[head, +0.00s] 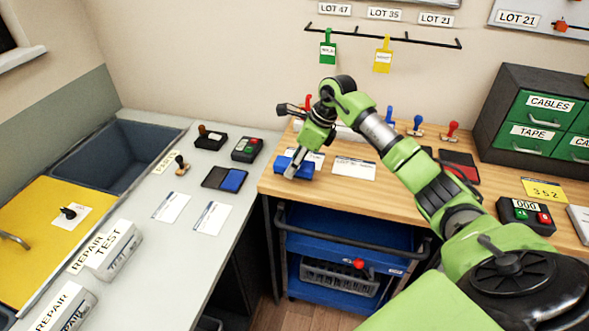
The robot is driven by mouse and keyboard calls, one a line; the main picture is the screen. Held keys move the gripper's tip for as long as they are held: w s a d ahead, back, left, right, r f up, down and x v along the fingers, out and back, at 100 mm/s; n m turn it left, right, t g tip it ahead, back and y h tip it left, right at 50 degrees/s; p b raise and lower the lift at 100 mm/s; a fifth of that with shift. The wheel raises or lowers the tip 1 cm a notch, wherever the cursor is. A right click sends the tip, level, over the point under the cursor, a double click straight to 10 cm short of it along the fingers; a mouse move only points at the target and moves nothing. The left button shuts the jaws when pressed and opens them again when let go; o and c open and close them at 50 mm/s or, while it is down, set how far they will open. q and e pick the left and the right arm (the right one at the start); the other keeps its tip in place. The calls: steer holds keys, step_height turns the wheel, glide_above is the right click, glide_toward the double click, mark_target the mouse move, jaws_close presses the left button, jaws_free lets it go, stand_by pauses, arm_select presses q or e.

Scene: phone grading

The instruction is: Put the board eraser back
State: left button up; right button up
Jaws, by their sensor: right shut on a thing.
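A small blue block (308,168), which I take to be the board eraser, is at the left end of the wooden desk (390,193), close to its front edge. My right gripper (292,170) reaches over the desk from the right, points down, and is shut on the block. The fingers hide the block's middle. I cannot tell whether it touches the desk or hangs just above it. My left gripper is not in view.
White cards (354,168) lie beside the gripper. Upright stamps (389,116) stand behind my right arm. A drawer cabinet (510,115) fills the back right. A grey counter (190,235) with a sink (115,152) lies left, across a gap. Tags (327,50) hang from the wall rail.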

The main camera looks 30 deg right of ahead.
step_height(320, 180, down, 2)
steer(key=shift+s+a+f+p, duration=0.1)
steer(key=shift+f+p, duration=0.05)
steer(key=shift+p, duration=0.55)
steer(key=shift+f, duration=0.4)
steer(key=o, duration=1)
steer(key=shift+c, duration=0.2)
